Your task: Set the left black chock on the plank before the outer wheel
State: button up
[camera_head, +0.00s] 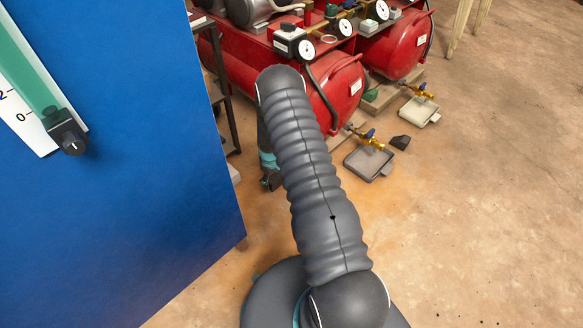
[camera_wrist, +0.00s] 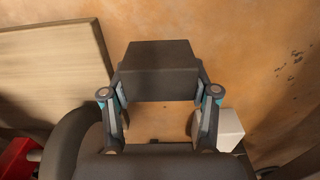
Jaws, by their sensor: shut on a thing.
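My gripper (camera_wrist: 159,88) is shut on a black chock (camera_wrist: 160,62), with one finger on each side of it, in the wrist view. In the head view, the gripper (camera_head: 268,180) is low behind my arm, beside the blue cabinet, and the held chock cannot be made out. A second black chock (camera_head: 400,142) lies on the floor right of the grey tray. A wooden plank (camera_head: 345,132) shows partly under the nearer red tank. A pale tan board (camera_wrist: 50,70) is left of the gripper in the wrist view; I cannot tell whether it is the plank. The outer wheel is not clearly visible.
A blue cabinet (camera_head: 120,170) fills the left of the head view. Red tanks (camera_head: 335,92) with gauges and brass valves stand at the back. A grey tray (camera_head: 369,163) sits under a valve. A whitish block (camera_wrist: 230,128) is right of the gripper. Floor at right is clear.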

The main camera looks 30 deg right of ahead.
jog(key=d, duration=0.2)
jog(key=w+d, duration=0.1)
jog(key=d, duration=0.1)
jog(key=w+d, duration=0.1)
jog(key=d, duration=0.2)
jog(key=shift+w, duration=0.25)
jog(key=d, duration=0.2)
jog(key=w+d, duration=0.1)
jog(key=shift+w+d, duration=0.15)
jog(key=shift+d, duration=0.2)
jog(key=shift+f, duration=0.5)
jog(key=shift+a+f, duration=0.1)
jog(key=shift+f, duration=0.15)
jog(key=shift+f+b, duration=0.2)
jog(key=shift+b, duration=0.3)
jog(key=o, duration=1.3)
jog(key=shift+o, duration=0.2)
notch_tip(320, 180, up, 8)
jog(key=p, duration=0.1)
